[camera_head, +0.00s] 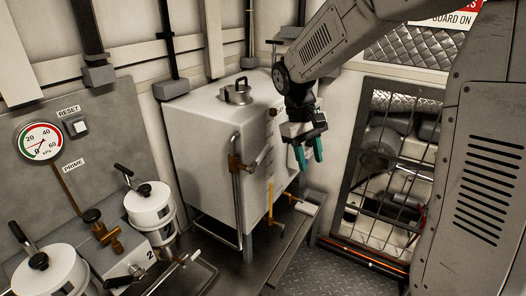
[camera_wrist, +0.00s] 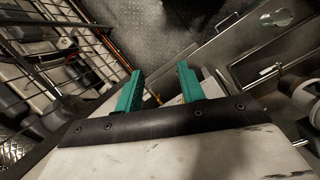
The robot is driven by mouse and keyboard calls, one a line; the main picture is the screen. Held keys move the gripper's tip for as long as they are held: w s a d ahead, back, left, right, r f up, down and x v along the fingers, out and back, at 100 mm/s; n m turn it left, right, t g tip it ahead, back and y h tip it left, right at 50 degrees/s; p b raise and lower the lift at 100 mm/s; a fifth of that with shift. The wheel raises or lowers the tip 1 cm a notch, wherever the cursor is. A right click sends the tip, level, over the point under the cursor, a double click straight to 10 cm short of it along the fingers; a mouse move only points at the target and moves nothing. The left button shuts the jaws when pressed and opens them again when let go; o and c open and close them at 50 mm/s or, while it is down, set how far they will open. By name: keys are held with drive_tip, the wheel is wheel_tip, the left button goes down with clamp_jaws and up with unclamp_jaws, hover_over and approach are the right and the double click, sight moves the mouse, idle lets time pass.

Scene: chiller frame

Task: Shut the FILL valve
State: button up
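My gripper (camera_head: 310,152) hangs beside the right side of the white tank (camera_head: 205,140), its teal fingers apart and pointing down. In the wrist view the gripper (camera_wrist: 160,88) has an empty-looking gap between its fingers. No readable FILL label shows, so I cannot tell for sure which valve it is. A yellow-orange fitting (camera_head: 275,225) sits low by the tank's front right, left of and below my gripper. A small orange part (camera_wrist: 153,95) shows beyond the fingers.
A caged opening (camera_head: 388,165) with machinery stands to the right. A panel with a gauge (camera_head: 40,141), RESET and PRIME labels is at left. White canisters (camera_head: 150,205) and a brass valve (camera_head: 100,228) stand front left. Metal floor (camera_head: 345,272) is open at the bottom.

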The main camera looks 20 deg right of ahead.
drive_tip(key=s+f+m+g+y, duration=0.2)
drive_tip(key=s+f+y, duration=0.2)
drive_tip(key=f+y, duration=0.2)
drive_tip(key=m+t+y, duration=0.2)
drive_tip(key=t+y, duration=0.9)
drive_tip(key=t, duration=0.2)
approach(265, 153)
drive_tip(key=x, duration=0.4)
drive_tip(key=shift+m, duration=0.3)
drive_tip(key=x, duration=0.6)
drive_tip(key=shift+w+a, duration=0.15)
drive_tip(key=shift+w, duration=0.05)
clamp_jaws()
drive_tip(key=shift+w+f+m+g+y, duration=0.1)
drive_tip(key=shift+f+m+g+y, duration=0.25)
drive_tip(key=shift+f+m, duration=0.65)
drive_tip(key=shift+f+m+y, duration=0.45)
drive_tip(key=shift+f+m, duration=0.05)
drive_tip(key=shift+m, duration=0.7)
